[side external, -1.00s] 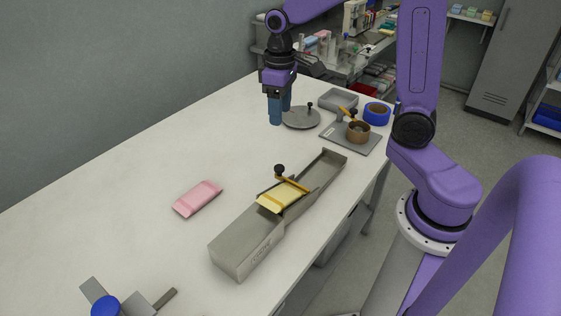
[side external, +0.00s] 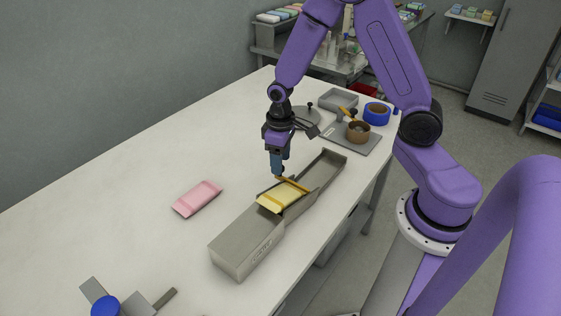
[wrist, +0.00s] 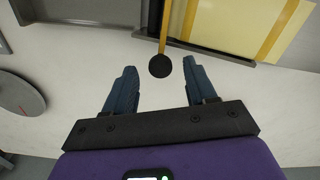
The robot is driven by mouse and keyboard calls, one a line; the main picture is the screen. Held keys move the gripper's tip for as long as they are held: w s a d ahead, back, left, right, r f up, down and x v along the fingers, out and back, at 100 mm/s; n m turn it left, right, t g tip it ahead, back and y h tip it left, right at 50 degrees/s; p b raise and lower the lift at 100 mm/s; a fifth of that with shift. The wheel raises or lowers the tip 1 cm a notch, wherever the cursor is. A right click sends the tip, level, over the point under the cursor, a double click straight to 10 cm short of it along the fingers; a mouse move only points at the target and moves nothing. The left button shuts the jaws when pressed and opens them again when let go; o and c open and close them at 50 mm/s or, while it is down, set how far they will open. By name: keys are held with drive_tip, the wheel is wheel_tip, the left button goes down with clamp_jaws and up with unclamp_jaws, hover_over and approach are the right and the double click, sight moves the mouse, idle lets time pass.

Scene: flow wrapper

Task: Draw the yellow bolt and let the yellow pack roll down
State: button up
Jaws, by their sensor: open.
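The bolt's black knob (wrist: 159,66) sticks out at the near side in the wrist view, on the end of the yellow bar (wrist: 165,28). The yellow pack also shows in the wrist view (wrist: 235,22). My gripper (side external: 279,172) points down at the knob end and hides the knob in the side view. In the wrist view its blue fingers (wrist: 160,76) are apart, with the knob between their tips; contact is not visible.
A pink pack (side external: 197,199) lies on the white table left of the chute. A blue-topped fixture (side external: 106,305) is at front left.

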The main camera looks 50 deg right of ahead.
drive_tip(key=shift+f, duration=0.65)
clamp_jaws()
drive_tip(key=w, duration=0.9)
drive_tip(key=shift+w, duration=0.1)
unclamp_jaws()
drive_tip(key=shift+r, duration=0.1)
